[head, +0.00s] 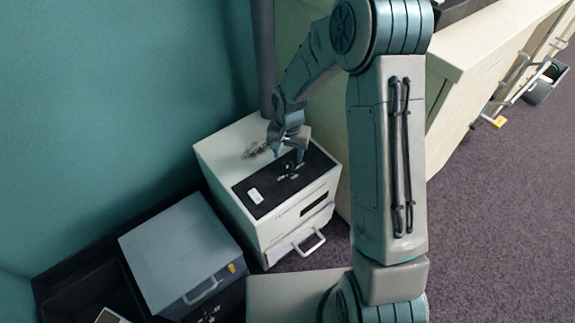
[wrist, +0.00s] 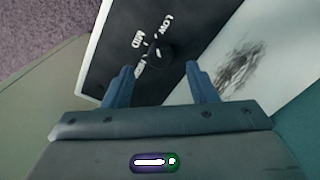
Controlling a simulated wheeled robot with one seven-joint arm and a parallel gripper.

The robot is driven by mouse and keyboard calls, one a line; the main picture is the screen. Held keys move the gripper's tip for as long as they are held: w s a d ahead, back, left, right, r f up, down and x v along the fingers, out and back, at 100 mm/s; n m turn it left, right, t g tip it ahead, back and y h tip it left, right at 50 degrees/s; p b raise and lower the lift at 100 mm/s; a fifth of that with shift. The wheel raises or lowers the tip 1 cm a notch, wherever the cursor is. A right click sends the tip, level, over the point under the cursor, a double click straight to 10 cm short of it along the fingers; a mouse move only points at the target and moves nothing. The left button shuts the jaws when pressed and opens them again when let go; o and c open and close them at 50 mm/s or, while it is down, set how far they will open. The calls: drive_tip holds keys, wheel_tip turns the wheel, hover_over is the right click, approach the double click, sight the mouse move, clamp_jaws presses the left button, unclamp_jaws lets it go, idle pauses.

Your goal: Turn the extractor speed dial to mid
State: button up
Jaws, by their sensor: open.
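The extractor is a white box (head: 225,155) with a black top panel (head: 262,207), standing against the teal wall in the head view. In the wrist view the dark round dial (wrist: 158,54) sits on the black panel (wrist: 105,60), with white LOW and MID lettering and a third, partly hidden label around it. Where its pointer is set is hard to tell. My gripper (head: 288,158) is over the panel in the head view. In the wrist view my gripper (wrist: 162,82) is open, its fingers apart on either side below the dial, with nothing between them.
A white rocker switch (head: 255,196) is on the panel's left. A grey lidded box (head: 180,252) with a handle stands left of the extractor. A drawer handle (head: 308,243) juts from its front. A cream cabinet (head: 470,85) is to the right; carpet (head: 500,220) is open floor.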

sight(288, 164)
drive_tip(key=shift+f+b, duration=0.5)
drive_tip(key=shift+f, duration=1.8)
drive_tip(key=c, duration=1)
drive_tip(key=shift+o, duration=0.2)
drive_tip(key=n+p, duration=0.1)
drive_tip(key=n, duration=0.3)
drive_tip(key=shift+r+p, duration=0.15)
drive_tip(key=shift+p, duration=0.25)
drive_tip(key=shift+n+p, duration=0.75)
drive_tip(key=shift+n, duration=1.65)
drive_tip(key=shift+a, duration=0.1)
